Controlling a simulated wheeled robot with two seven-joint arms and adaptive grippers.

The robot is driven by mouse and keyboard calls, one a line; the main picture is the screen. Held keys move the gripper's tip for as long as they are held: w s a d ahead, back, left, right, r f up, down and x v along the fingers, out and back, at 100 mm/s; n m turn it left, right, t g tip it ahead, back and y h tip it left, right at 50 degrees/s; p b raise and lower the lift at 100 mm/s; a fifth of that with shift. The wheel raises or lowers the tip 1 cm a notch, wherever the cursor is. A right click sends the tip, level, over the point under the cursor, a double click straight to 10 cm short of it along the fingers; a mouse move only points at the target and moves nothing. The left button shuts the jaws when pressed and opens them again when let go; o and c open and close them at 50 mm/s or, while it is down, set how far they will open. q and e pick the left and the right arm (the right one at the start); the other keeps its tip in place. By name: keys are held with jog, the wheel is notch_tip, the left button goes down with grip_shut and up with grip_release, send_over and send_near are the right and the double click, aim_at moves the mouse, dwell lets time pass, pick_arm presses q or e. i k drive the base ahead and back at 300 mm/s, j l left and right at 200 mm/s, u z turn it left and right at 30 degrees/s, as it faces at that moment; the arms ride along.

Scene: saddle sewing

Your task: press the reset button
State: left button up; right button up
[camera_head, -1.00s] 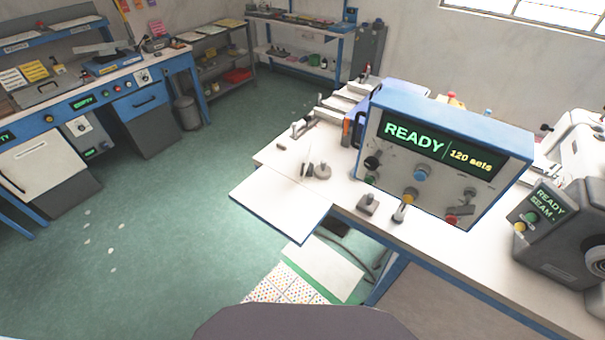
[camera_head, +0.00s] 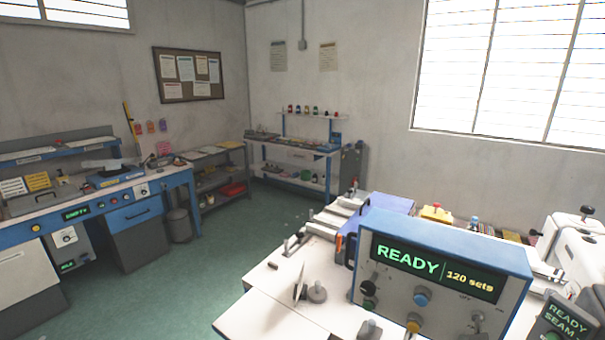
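A blue and grey control box (camera_head: 392,291) stands on the white bench at the lower right. Its display (camera_head: 438,272) reads "READY" and "120 sets". A round blue button (camera_head: 422,297) and a yellow knob (camera_head: 413,323) are on its front face. A yellow box with a red button (camera_head: 436,211) stands behind the control box, and a blue-topped button (camera_head: 474,222) is to its right. I cannot read any label saying reset. Neither of my grippers is in view.
The white bench (camera_head: 262,318) has small metal fixtures on it. A grey machine with a "READY SEAM" screen (camera_head: 565,322) is at the right edge. A blue workbench (camera_head: 130,216) and shelves (camera_head: 212,185) stand farther left. Green floor (camera_head: 195,275) is clear between.

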aim_at(420, 301)
jog(key=i+j+z, duration=0.4)
jog(key=z, duration=0.25)
jog(key=i+j+z, duration=0.1)
jog(key=j+z, duration=0.2)
jog(key=j, duration=0.15)
jog(key=i+j+z, duration=0.1)
jog(key=j+z, duration=0.55)
jog(key=i+j, duration=0.05)
